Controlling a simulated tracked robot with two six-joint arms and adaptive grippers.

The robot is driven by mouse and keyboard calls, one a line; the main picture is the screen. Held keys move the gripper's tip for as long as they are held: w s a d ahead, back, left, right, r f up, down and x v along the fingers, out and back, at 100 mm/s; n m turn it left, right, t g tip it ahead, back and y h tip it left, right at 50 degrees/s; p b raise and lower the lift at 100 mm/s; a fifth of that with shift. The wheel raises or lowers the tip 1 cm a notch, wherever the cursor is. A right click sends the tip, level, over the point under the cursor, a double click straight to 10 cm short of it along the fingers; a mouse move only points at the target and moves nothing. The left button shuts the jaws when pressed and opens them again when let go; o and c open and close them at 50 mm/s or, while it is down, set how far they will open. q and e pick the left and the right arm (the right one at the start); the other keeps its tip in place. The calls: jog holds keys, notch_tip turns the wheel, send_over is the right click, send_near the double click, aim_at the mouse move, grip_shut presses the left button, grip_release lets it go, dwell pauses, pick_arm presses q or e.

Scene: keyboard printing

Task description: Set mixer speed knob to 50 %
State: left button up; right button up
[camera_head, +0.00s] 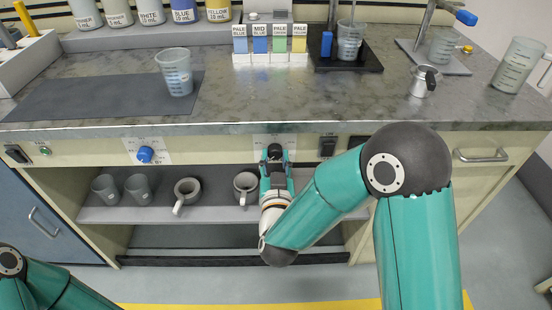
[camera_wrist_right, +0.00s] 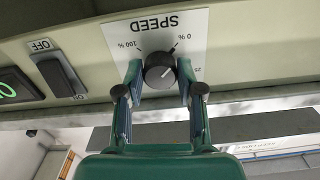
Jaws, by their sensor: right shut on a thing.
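The black speed knob (camera_wrist_right: 159,70) sits on a white plate marked SPEED (camera_wrist_right: 120,32), shown upside down in the right wrist view. The marks 0 % and 100 % are readable, and a partly hidden "25" shows at the right. A pale pointer line on the knob slants toward the right side of the picture. My right gripper (camera_wrist_right: 160,78) is shut on the knob, one finger on each side. In the head view the knob (camera_head: 275,151) is on the counter's front panel, with my right gripper (camera_head: 276,168) just below it. My left gripper is out of view.
A blue knob (camera_head: 145,155) is on the panel at the left. A black rocker switch (camera_head: 327,146) is right of the speed knob. Mugs, including a grey one (camera_head: 187,192), stand on the shelf below. A beaker (camera_head: 350,40) stands on a black base (camera_head: 330,64) on the counter.

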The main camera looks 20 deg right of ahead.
jog(key=shift+f+m+b, duration=0.15)
jog(key=shift+m+b, duration=0.25)
jog(key=shift+b, duration=0.35)
jog(key=m+b, duration=0.8)
jog(key=b, duration=0.3)
jog(key=shift+f+b, duration=0.2)
jog(key=shift+b, duration=0.2)
jog(key=m+b, duration=0.9)
jog(key=b, duration=0.1)
jog(key=shift+r+m+b, duration=0.1)
jog(key=shift+m+b, duration=0.75)
jog(key=shift+m, duration=0.15)
jog(key=shift+m+b, duration=0.4)
jog(key=shift+m, duration=0.4)
jog(key=shift+r+m, duration=0.15)
jog(key=shift+m, duration=2.55)
